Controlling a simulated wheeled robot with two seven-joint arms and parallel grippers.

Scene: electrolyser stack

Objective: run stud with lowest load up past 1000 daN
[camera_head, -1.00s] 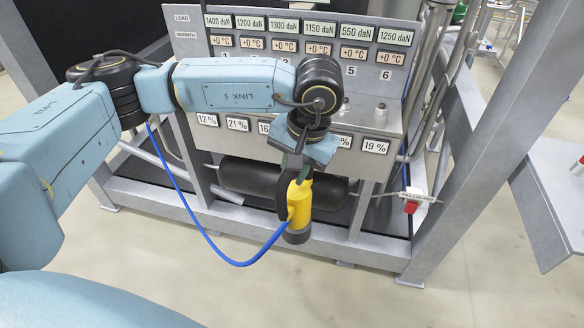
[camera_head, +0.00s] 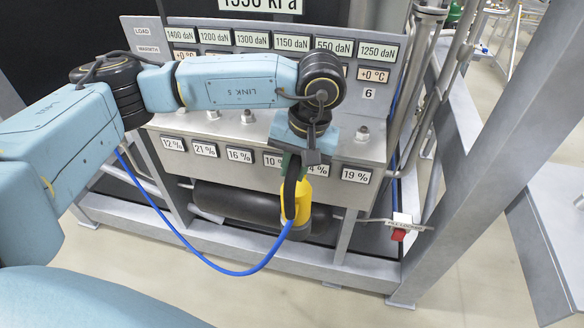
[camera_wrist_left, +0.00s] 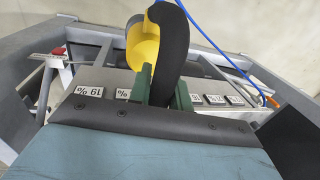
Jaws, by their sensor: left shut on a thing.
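My left gripper (camera_head: 303,160) is shut on the black handle of a yellow power tool (camera_head: 303,198) with a blue hose. The tool hangs in front of the panel's lower edge. In the left wrist view, the green fingers (camera_wrist_left: 162,90) close on the black grip of the yellow tool (camera_wrist_left: 143,45). The load display reading 550 daN (camera_head: 333,46) is the lowest; the others read 1400, 1200, 1300, 1150 and 1250. My arm hides its number plate and the stud below it. The stud below plate 6 (camera_head: 362,133) is visible. My right gripper is not in view.
A row of percent labels, including 19 % (camera_head: 356,175), runs along the panel's front. A dark cylinder (camera_head: 235,208) lies below. A red-and-white tag or switch (camera_head: 400,230) is at the right. Grey frame posts (camera_head: 480,150) stand right; floor in front is clear.

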